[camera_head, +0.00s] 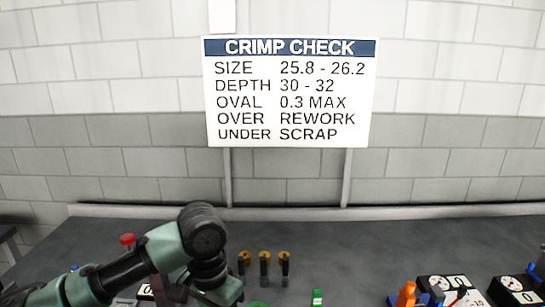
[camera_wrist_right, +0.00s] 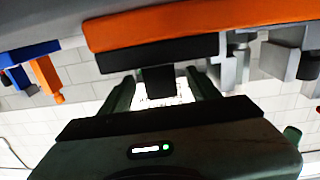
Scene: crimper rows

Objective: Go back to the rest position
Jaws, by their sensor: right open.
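My left arm (camera_head: 165,250) comes in from the left in the head view and bends down at a dark joint. Its gripper is hidden below the picture's bottom edge. My right arm does not show in the head view.
A grey bench (camera_head: 340,240) runs along a block wall. A crimp check sign (camera_head: 290,92) stands behind it. Several yellow-topped dark pieces (camera_head: 264,262) stand mid-bench. Dial gauges (camera_head: 440,287) are at the right. An orange bar (camera_wrist_right: 190,22) crosses the wrist view above my fingers.

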